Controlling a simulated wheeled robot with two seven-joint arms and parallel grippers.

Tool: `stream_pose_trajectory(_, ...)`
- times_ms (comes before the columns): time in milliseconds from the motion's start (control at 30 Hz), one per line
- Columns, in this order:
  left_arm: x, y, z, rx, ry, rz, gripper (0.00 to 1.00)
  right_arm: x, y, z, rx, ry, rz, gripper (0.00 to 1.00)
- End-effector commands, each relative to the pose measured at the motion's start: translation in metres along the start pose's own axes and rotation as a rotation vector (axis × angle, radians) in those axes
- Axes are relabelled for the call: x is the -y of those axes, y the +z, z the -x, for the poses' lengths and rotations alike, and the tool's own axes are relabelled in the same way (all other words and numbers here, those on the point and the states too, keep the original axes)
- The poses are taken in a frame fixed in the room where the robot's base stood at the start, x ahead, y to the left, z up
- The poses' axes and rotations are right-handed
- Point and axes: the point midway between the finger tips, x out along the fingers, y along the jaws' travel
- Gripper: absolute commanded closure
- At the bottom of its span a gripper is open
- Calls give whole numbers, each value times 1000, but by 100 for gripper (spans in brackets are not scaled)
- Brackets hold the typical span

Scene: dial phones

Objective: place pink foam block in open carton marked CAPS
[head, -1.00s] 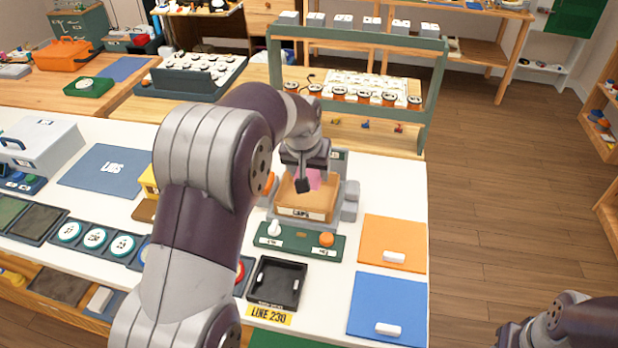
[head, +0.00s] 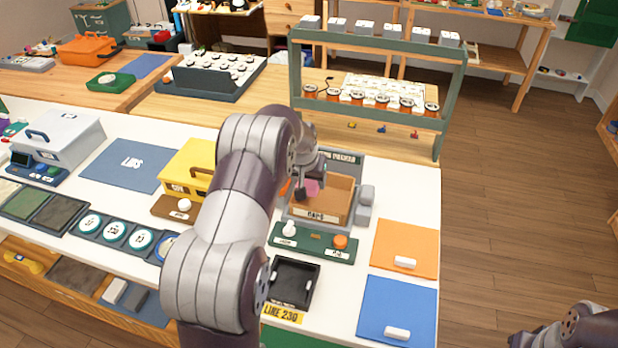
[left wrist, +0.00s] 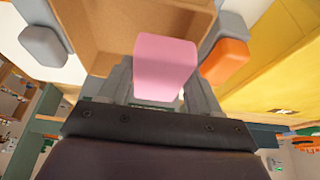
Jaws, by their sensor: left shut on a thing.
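The open carton (head: 317,214) marked CAPS stands on a grey stand on the white table, in the middle of the head view. My left gripper (head: 308,188) is at the carton's left part, shut on the pink foam block (head: 312,187). In the left wrist view the pink block (left wrist: 165,66) sits between the fingers, with the brown carton (left wrist: 100,30) behind it. I cannot tell whether the block touches the carton's floor. My right gripper (head: 520,340) shows only partly at the bottom right corner, and its fingers are not clear.
A green panel (head: 312,244) with a white and an orange knob lies in front of the carton. A black tray (head: 291,283) is nearer. An orange mat (head: 405,240) and a blue mat (head: 385,300) lie to the right. A green rack (head: 450,100) stands behind; a yellow box (head: 190,165) is left.

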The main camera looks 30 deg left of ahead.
Motion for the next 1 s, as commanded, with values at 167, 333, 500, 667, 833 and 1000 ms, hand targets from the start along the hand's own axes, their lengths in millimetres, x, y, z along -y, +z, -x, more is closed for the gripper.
stream_pose_trajectory(167,0,3,-6,0,0,0,66,0,0,-4,0,0,0,57)
stream_pose_trajectory(333,0,4,-10,1,0,0,66,0,1,-6,0,0,0,57)
stream_pose_trajectory(500,0,4,-9,1,0,0,12,0,1,-5,0,0,0,57)
stream_pose_trajectory(667,0,4,-9,1,0,0,12,0,1,-5,0,0,0,57)
stream_pose_trajectory(833,0,-1,2,-1,0,0,12,0,0,2,0,0,0,57)
stream_pose_trajectory(1000,0,-2,40,-4,0,0,12,0,0,-2,0,0,0,57)
